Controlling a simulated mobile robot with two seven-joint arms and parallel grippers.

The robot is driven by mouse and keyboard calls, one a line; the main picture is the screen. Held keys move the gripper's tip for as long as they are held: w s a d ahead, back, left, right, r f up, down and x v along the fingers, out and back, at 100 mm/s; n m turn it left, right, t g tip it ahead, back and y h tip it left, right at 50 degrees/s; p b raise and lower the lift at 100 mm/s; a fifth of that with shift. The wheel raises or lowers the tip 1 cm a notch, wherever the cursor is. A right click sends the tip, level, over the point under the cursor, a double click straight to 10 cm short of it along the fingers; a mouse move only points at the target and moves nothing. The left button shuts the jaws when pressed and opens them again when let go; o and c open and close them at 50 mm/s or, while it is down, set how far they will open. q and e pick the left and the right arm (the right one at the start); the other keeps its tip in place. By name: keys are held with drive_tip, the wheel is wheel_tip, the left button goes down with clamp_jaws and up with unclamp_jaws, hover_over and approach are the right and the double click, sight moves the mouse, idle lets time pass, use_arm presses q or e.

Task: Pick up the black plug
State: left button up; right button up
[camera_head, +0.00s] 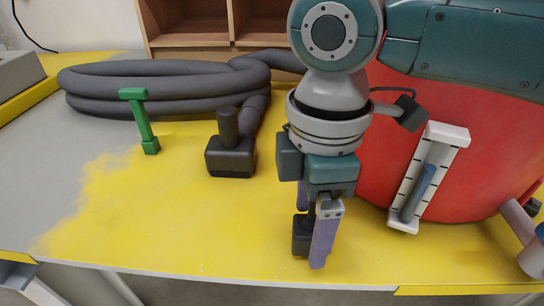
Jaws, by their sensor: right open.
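A black plug-like block with an upright round stem (230,157) stands on the yellow part of the table, left of my right arm. A second, smaller dark piece (301,236) shows at my right gripper's fingers, partly hidden behind the near finger; a bit of orange shows at its lower edge. My right gripper (311,240) points down near the table's front edge, with purple fingers. It is open, with the smaller dark piece beside or between its fingers; I cannot tell whether they touch it. My left gripper is out of view.
A coiled grey hose (150,83) lies at the back, with a green T-shaped piece (145,125) before it. A large red rounded body (385,140) with a white-framed gauge (428,178) stands right. The yellow-and-grey table (130,220) is clear at front left.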

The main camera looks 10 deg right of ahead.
clamp_jaws()
idle(0.6)
